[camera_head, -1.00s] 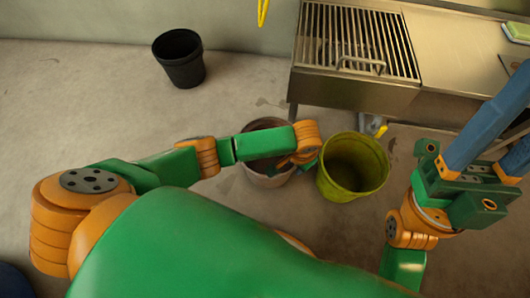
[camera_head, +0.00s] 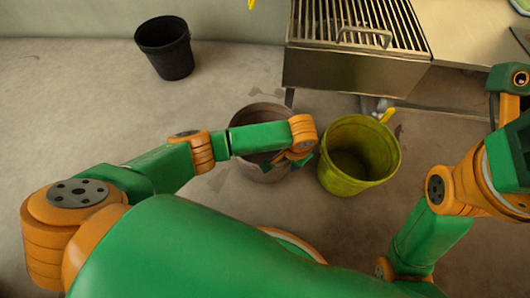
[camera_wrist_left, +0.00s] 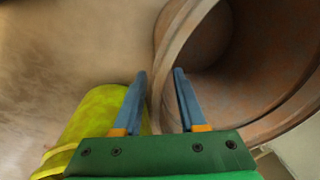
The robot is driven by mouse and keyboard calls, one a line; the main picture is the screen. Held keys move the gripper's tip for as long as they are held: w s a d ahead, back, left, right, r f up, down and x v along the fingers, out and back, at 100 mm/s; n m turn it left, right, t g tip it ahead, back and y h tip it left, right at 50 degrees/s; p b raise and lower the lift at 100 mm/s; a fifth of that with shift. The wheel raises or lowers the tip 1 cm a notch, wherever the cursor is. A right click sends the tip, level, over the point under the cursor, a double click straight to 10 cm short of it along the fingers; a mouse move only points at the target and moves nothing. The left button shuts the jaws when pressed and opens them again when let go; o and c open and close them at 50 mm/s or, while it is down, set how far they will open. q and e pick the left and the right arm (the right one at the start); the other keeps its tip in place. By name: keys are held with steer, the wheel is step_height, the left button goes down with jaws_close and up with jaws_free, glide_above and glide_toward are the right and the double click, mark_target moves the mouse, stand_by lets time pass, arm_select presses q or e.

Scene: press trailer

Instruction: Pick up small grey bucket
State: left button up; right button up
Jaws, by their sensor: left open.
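The small grey bucket (camera_head: 262,112), dull grey-brown and worn, stands on the floor in the middle of the head view, partly hidden by my left forearm. My left gripper (camera_head: 286,161) is at the near right of its mouth. In the left wrist view the open blue fingers (camera_wrist_left: 160,88) point at the bucket's rim (camera_wrist_left: 166,72). The rim runs between the fingertips, and the right finger overlaps the bucket's mouth. Whether either finger touches the wall is not clear. My right arm is at the right edge, with its fingers out of frame.
A yellow-green bucket (camera_head: 358,155) stands close to the right of the grey one, and also shows beside my left finger (camera_wrist_left: 95,120). A black bucket (camera_head: 165,48) stands at the back left. A metal grill unit (camera_head: 350,72) is behind. The left floor is clear.

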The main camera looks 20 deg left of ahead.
arm_select(q)
jaws_close()
stand_by(1.4)
